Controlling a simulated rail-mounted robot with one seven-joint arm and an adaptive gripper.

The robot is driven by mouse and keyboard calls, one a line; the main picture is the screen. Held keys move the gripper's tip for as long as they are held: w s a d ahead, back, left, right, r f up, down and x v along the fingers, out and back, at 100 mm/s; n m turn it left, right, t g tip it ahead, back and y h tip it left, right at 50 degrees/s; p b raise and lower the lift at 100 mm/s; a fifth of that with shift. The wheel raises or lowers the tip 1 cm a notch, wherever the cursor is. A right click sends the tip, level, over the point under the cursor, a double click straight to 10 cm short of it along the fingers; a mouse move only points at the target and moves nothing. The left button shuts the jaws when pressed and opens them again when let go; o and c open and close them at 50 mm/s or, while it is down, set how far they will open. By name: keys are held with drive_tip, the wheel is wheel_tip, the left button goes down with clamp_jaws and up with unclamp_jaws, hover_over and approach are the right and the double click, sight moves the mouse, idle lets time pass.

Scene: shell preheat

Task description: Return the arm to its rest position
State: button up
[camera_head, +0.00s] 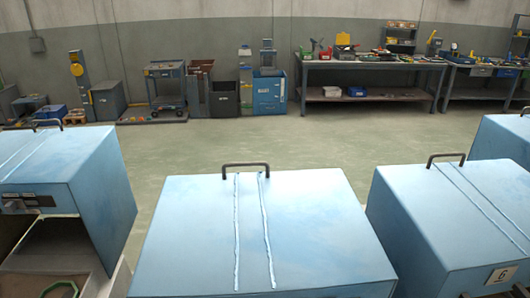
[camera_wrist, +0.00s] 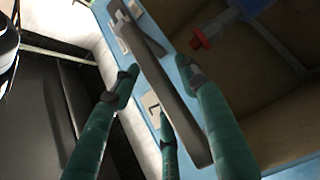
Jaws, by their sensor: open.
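My gripper (camera_wrist: 157,82) shows in the wrist view, with several green fingers spread apart; it is open. A dark grey bar (camera_wrist: 165,75) runs between the fingers, along a light blue edge (camera_wrist: 104,12). Whether the fingers touch the bar I cannot tell. A small white number plate (camera_wrist: 152,106) sits near the fingers, partly hidden. My gripper and arm are out of sight in the head view.
A brown-walled open space (camera_wrist: 268,75) holds a blue part with a red tip (camera_wrist: 203,40). In the head view, blue handled boxes (camera_head: 255,225) stand close; the left one (camera_head: 85,180) is open in front. Clear floor (camera_head: 230,148) separates them from workbenches (camera_head: 370,66).

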drive_tip(key=shift+s, duration=0.1)
drive_tip(key=shift+s+a, duration=0.1)
drive_tip(key=shift+s, duration=0.5)
drive_tip(key=v, duration=1.2)
drive_tip(key=x, duration=1.2)
drive_tip(key=shift+w+d, duration=0.15)
drive_tip(key=shift+d, duration=0.2)
drive_tip(key=w, duration=0.4)
drive_tip(key=shift+a, duration=0.35)
